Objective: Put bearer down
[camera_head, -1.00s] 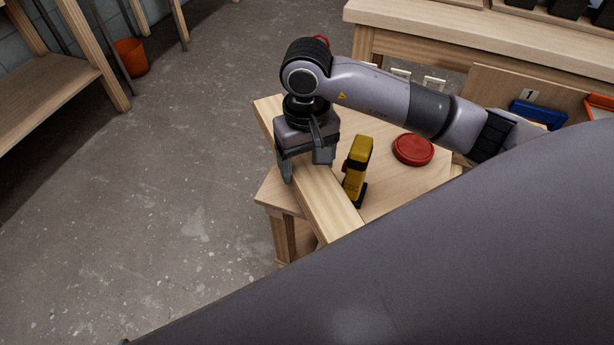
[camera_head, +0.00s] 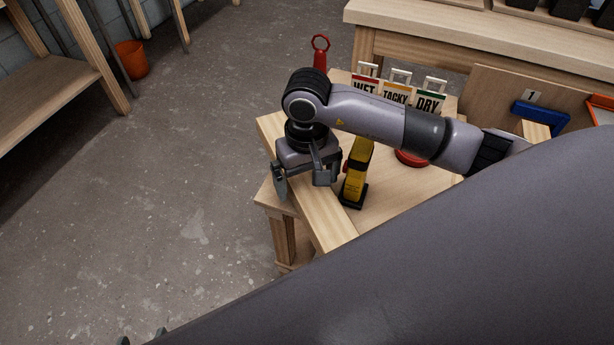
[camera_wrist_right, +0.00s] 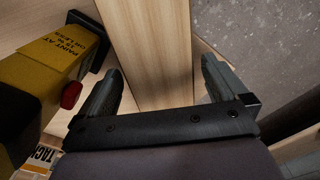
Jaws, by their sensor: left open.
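The bearer (camera_head: 326,212), a pale wooden batten, lies along the left side of the small wooden table (camera_head: 385,208). My arm hides its near end. My right gripper (camera_head: 302,182) is over the bearer with its fingers spread on either side. In the right wrist view the bearer (camera_wrist_right: 155,50) runs between the open fingers, with a gap beside the right finger. My left gripper (camera_head: 141,336) barely shows at the bottom left edge, its tips apart and empty.
A yellow meter (camera_head: 356,175) stands close to the bearer's right. A red round tin (camera_head: 408,158) is partly hidden by my arm. WET, TACKY and DRY cards (camera_head: 396,95) and a red ringed tool (camera_head: 320,55) stand behind.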

